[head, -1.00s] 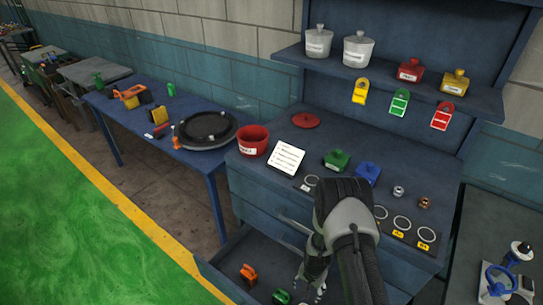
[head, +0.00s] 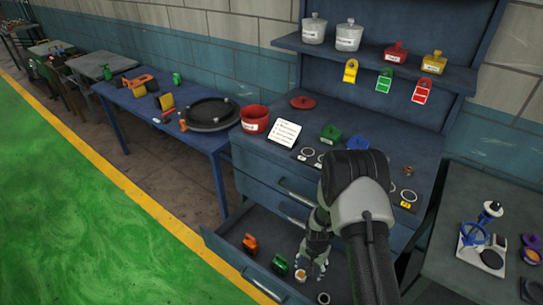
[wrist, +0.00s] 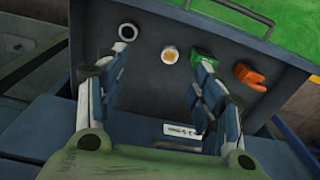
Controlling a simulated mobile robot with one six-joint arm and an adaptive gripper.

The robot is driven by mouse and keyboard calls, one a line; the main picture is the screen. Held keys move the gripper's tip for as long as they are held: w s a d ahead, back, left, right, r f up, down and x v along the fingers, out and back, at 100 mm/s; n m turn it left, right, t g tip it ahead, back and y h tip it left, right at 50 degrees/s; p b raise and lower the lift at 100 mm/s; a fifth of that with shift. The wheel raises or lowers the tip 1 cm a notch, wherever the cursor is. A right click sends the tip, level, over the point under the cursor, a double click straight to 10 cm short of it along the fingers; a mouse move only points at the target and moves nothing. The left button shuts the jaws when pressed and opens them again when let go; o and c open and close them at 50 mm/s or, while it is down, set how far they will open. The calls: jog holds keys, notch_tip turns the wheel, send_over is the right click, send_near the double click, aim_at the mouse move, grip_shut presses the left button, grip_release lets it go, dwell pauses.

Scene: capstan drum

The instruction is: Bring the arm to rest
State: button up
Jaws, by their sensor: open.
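My arm reaches down in front of the blue workbench (head: 262,184). My gripper (head: 313,272) hangs over the open lower drawer (head: 226,238), fingers pointing down. In the wrist view my gripper (wrist: 160,72) has its two fingers well apart, with nothing held between them. Beyond the fingertips in the drawer lie a dark-centred ring (wrist: 127,32), a pale round piece with a tan centre (wrist: 170,54), a green piece (wrist: 203,56) and an orange piece (wrist: 249,75). I cannot tell the exact height of the fingers above the drawer.
The bench top carries a red pot (head: 255,120), a white card (head: 287,134) and a green block (head: 331,134). A shelf (head: 290,41) holds pots and lockout pieces. A blue table (head: 212,142) stands left, a grey table (head: 455,185) right. The green floor (head: 80,190) is clear.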

jog(key=s+r+n+t+b, duration=0.1)
jog(key=s+r+n+b, duration=0.1)
jog(key=r, duration=1.3)
jog(key=s+r+n+t+b, duration=0.1)
jog(key=s+r+b, duration=0.1)
jog(key=r, duration=1.2)
jog(key=s+r+n+t+b, duration=0.1)
jog(key=s+r, duration=0.3)
jog(key=s, duration=0.7)
jog(key=s+r+n+t+b, duration=0.1)
jog(key=s+r, duration=0.4)
jog(key=s, duration=0.5)
jog(key=n+b, duration=0.1)
jog(key=b, duration=0.1)
jog(key=shift+s+d+r+b, duration=0.15)
jog(key=shift+s+d+b, duration=0.05)
jog(key=shift+s+b, duration=0.2)
jog(key=shift+c, duration=0.2)
